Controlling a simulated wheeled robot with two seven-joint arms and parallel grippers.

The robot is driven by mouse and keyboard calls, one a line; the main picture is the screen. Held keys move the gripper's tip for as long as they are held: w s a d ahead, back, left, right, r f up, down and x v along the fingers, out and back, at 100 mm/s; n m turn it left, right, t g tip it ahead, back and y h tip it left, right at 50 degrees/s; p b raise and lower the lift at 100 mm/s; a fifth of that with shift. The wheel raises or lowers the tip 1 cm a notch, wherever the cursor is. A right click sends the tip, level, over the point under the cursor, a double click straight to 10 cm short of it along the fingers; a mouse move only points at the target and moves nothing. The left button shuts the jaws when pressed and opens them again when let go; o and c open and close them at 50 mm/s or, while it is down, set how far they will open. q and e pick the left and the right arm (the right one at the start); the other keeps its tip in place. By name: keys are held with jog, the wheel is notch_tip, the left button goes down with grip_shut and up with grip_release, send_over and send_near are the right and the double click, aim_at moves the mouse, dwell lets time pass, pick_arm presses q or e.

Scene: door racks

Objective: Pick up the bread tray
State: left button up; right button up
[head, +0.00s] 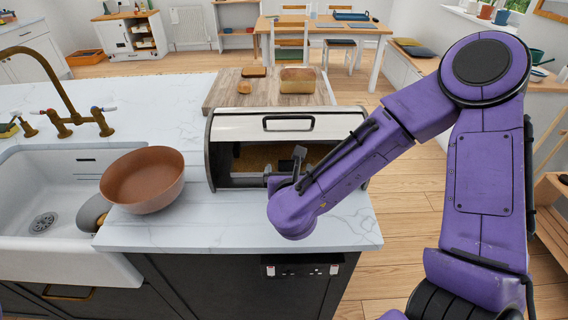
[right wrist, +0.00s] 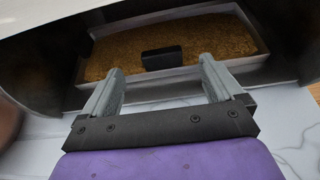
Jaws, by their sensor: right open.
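The bread tray (right wrist: 215,38) is a shallow pale-rimmed tray with a brown, grainy floor and a black handle (right wrist: 162,58) at its front. It lies inside the open bread bin (head: 225,122); its brown floor partly shows in the head view (head: 252,157). My right gripper (right wrist: 160,76) is open and empty at the bin's mouth. Its two grey fingers point at the tray, one to each side of the handle and a little short of it. In the head view my right gripper (head: 286,167) is partly hidden by my wrist. My left gripper is out of view.
A brown bowl (head: 143,180) stands left of the bin, beside the white sink (head: 50,215). Behind the bin is a wooden board (head: 222,91) with a loaf (head: 297,80) and a bun (head: 244,87). Bare marble counter (head: 200,236) lies in front of the bin.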

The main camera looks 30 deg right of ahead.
aim_at(288, 162)
jog(key=p+x, duration=0.2)
jog(key=x, duration=0.4)
jog(key=shift+w+d+f, duration=0.1)
jog(key=shift+w+f, duration=0.05)
jog(key=shift+w, duration=0.2)
jog(key=shift+d+f, duration=0.1)
jog(key=shift+d, duration=0.1)
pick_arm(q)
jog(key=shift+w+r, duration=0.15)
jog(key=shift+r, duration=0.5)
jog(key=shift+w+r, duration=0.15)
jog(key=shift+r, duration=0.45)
pick_arm(e)
jog(key=shift+w, duration=0.1)
jog(key=c, duration=1.4)
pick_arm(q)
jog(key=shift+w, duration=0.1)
pick_arm(e)
jog(key=shift+o, duration=0.2)
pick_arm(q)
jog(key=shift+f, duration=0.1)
